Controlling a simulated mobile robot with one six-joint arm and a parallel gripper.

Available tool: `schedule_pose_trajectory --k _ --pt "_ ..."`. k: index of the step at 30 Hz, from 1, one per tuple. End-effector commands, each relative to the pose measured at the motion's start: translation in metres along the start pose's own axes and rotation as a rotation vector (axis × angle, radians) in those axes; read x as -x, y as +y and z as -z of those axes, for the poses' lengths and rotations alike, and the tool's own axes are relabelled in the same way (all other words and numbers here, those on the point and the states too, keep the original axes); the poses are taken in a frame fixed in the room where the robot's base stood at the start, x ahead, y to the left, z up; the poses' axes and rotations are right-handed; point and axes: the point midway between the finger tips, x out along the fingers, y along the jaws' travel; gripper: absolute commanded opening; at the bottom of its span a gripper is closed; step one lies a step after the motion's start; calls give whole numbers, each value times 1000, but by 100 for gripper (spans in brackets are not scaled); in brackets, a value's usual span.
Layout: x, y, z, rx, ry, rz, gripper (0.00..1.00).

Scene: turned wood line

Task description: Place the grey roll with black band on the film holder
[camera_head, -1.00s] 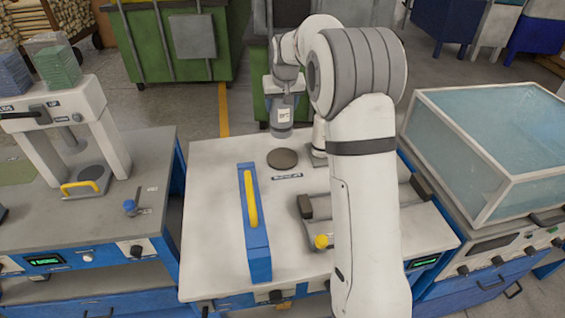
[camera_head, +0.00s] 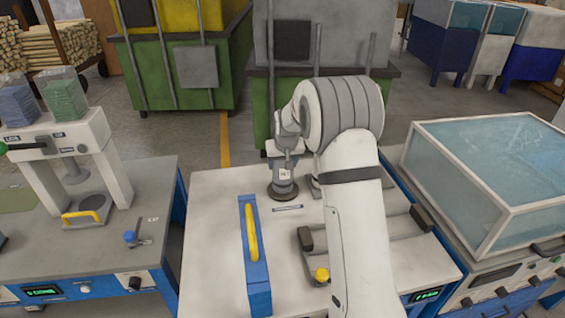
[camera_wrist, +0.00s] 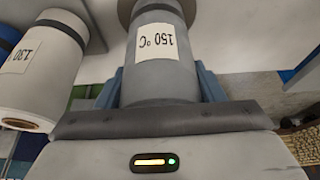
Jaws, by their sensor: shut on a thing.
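The grey roll (camera_head: 284,175) stands upright in my gripper (camera_head: 285,153), with a white label on its side. In the wrist view the grey roll (camera_wrist: 158,72) shows a "150 °C" label between my gripper's blue fingers (camera_wrist: 160,88). The film holder is the dark round disc (camera_head: 272,194) on the white bench top, directly under the roll. The roll's lower end meets or nearly meets the disc; I cannot tell whether it bears on it. My gripper is shut on the roll.
A blue bar with a yellow handle (camera_head: 254,250) lies left on the bench. A clear-covered box (camera_head: 490,170) stands right. A press (camera_head: 75,165) stands left.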

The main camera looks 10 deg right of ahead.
Motion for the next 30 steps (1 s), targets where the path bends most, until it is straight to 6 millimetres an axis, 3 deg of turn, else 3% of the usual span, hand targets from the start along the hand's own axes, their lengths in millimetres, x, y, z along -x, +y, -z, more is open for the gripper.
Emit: schedule_pose_trajectory --k 2,3,11,22,30 --pt "-3 0 -1 0 1 0 35" --pt "-4 0 -1 0 0 0 63" --pt "-2 1 -1 -1 0 0 84" --pt "6 1 1 -1 2 -1 84" --pt "61 1 1 -2 5 -1 84"
